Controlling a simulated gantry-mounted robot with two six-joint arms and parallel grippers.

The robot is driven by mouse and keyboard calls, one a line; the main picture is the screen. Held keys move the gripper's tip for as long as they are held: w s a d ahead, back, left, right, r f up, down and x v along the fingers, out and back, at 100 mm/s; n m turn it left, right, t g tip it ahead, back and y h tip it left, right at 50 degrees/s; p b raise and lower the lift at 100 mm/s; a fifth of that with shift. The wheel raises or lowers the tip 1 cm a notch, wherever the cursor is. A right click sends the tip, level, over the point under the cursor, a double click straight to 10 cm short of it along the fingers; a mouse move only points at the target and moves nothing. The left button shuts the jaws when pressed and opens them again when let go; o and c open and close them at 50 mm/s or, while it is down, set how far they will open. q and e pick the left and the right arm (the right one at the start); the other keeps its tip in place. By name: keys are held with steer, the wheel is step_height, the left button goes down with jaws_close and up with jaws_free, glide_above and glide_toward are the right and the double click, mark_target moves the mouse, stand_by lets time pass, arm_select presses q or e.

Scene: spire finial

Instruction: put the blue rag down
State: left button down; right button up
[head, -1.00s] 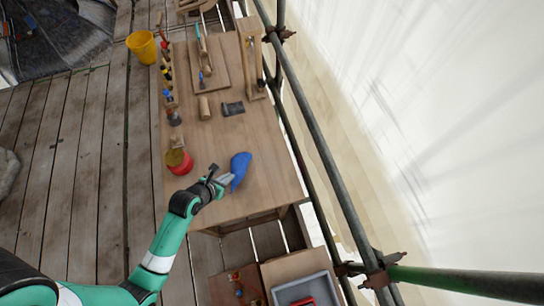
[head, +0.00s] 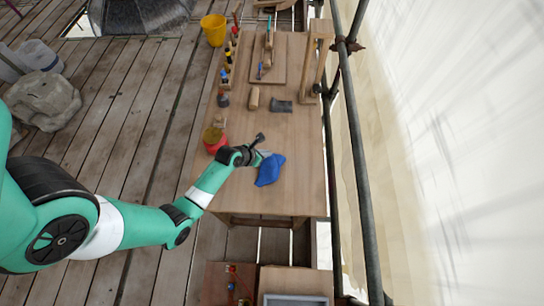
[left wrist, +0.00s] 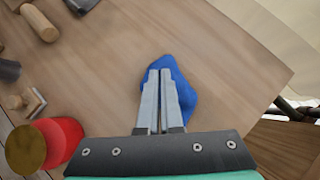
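The blue rag (head: 269,170) is a crumpled blue cloth at the near part of the wooden workbench (head: 290,195). My left gripper (head: 258,158) reaches it from the left. In the left wrist view the rag (left wrist: 183,92) spreads around and beyond the fingertips. The two fingers of the left gripper (left wrist: 160,75) are close together, with the cloth at their tips, and look shut on it. Whether the rag touches the bench top or hangs just above it is hard to tell. My right gripper is in neither view.
A red pot (head: 214,140) stands left of the gripper. Several tools line the bench's left edge. A wooden cylinder (head: 254,98) and a dark grey block (head: 281,106) lie farther back. The bench around the rag is clear. Scaffold poles (head: 352,150) run along the right.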

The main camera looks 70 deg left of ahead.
arm_select(q)
steer(key=f+b, duration=0.1)
steer(key=f, duration=0.1)
steer(key=w+a+f, duration=0.1)
steer(key=f, duration=0.1)
steer(key=w+a+f+b, duration=0.1)
steer(key=f, duration=0.1)
steer(key=shift+a+b, duration=0.15)
steer(key=shift+b, duration=0.2)
steer(key=shift+f, duration=0.35)
steer(key=shift+c, duration=1.8)
jaws_free()
